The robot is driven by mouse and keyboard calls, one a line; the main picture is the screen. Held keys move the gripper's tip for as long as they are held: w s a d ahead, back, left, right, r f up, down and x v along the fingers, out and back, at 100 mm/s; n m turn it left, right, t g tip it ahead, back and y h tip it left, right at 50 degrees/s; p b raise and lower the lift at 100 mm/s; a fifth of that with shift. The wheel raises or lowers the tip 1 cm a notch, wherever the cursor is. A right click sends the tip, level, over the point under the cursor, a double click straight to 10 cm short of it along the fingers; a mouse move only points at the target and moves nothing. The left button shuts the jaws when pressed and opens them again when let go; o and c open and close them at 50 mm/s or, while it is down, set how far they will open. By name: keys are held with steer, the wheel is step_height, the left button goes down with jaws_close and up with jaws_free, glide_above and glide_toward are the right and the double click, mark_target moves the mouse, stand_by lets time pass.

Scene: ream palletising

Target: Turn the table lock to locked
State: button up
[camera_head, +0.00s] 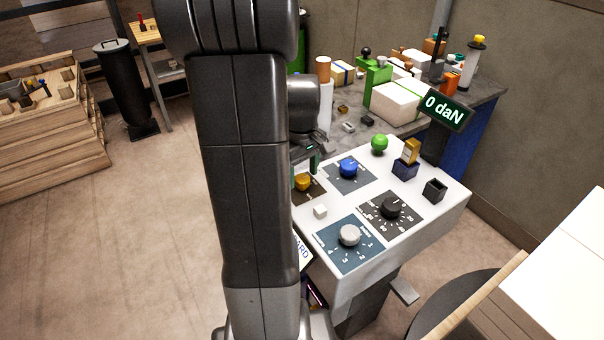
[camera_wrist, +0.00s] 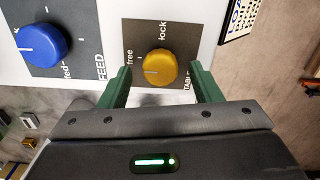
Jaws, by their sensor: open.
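The table lock is a yellow knob (camera_wrist: 160,66) on a dark plate (camera_wrist: 133,32) marked "free" and "lock". In the wrist view a pale mark on the knob points left, on the side of the word "free". The knob also shows in the head view (camera_head: 303,182), at the left edge of the white console, partly behind my arm. My gripper (camera_wrist: 160,70) is open, with its green fingers on either side of the knob in the wrist view. In the head view my gripper (camera_head: 310,157) is mostly hidden by my arm.
A blue knob (camera_head: 348,168), a black knob (camera_head: 391,208) and a grey knob (camera_head: 349,236) share the console (camera_head: 440,215). A "0 daN" display (camera_head: 444,108) rises behind.

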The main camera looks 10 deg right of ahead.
steer(key=shift+f, duration=0.35)
steer(key=shift+c, duration=0.2)
steer(key=c, duration=1)
steer(key=shift+o, duration=0.2)
